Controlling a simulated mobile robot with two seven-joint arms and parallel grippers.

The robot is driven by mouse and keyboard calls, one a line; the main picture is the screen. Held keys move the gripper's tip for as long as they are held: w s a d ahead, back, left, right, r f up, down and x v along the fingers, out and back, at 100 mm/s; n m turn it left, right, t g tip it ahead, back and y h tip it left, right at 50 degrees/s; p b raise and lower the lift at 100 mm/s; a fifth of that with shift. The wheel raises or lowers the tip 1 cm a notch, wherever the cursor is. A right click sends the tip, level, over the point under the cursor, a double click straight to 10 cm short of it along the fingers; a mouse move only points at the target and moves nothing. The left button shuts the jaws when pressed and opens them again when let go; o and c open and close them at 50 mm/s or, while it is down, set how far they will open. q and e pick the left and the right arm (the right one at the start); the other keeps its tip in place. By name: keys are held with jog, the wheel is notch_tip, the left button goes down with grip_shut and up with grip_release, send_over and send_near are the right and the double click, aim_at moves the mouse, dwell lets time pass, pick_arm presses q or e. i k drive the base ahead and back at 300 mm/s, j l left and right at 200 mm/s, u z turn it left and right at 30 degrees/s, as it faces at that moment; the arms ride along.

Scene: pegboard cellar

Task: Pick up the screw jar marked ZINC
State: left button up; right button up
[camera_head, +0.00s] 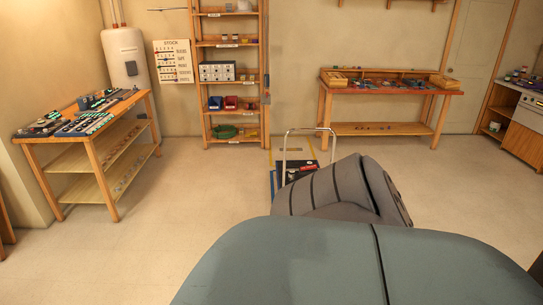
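I cannot make out a screw jar marked ZINC in this view. Small items lie on the far red-topped workbench (390,88), on the left table (85,112) and on the tall wooden shelf unit (232,115), but they are too small to read. Small objects also stand on the counter at the right edge (527,84). Neither of my grippers shows. My own body covers the lower middle and right of the picture.
A trolley with a metal handle (308,132) stands just beyond my body, holding dark and red items. A white tank (126,58) and a STOCK poster (173,62) are at the back left. Open floor (180,200) lies left of centre.

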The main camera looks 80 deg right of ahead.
aim_at(292, 175)
jog(key=z, duration=2.75)
jog(key=i+j+u, duration=0.2)
jog(key=i, duration=0.25)
jog(key=i+u, duration=0.1)
jog(key=i, duration=0.55)
jog(key=i+j+u, duration=0.1)
jog(key=i, duration=0.5)
jog(key=i+u, duration=0.15)
jog(key=i, duration=0.5)
jog(key=i+l+u, duration=0.1)
jog(key=i, duration=0.55)
jog(key=i+l+u, duration=0.1)
jog(key=i, duration=0.5)
jog(key=i+u, duration=0.25)
jog(key=i, duration=1.3)
jog(key=i+z, duration=0.7)
jog(key=z, duration=0.15)
jog(key=i+j+z, duration=0.25)
jog(key=z, duration=0.2)
jog(key=i+j+z, duration=0.15)
jog(key=z, duration=0.25)
jog(key=i+j+z, duration=0.25)
jog(key=z, duration=0.15)
jog(key=i+j+z, duration=0.4)
jog(key=k+l, duration=0.05)
jog(key=k, duration=0.05)
